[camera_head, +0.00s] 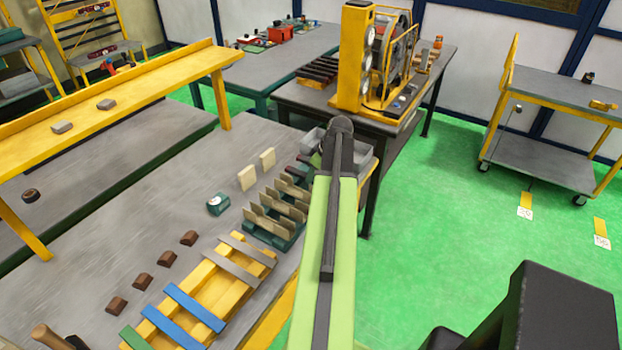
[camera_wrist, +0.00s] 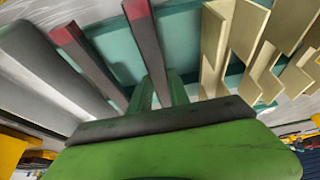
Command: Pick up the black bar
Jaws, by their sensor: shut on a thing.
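A black bar (camera_wrist: 145,45) with a red end stands up in the wrist view. Its lower end sits between the two green fingers of my gripper (camera_wrist: 160,92), which are shut on it. A second dark bar with a red end (camera_wrist: 88,62) is just left of it, apart from my gripper. In the head view, my green arm reaches over the workbench and hides my gripper and the held bar. Whether the bar is clear of its teal holder (camera_wrist: 115,45) cannot be told.
Beige slotted plates (camera_wrist: 240,45) stand close on the right in the wrist view. A grey bin wall (camera_wrist: 35,65) is on the left. The grey workbench (camera_head: 150,230) holds a yellow rack (camera_head: 205,290) and several brown blocks. A yellow machine (camera_head: 355,60) stands behind my arm.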

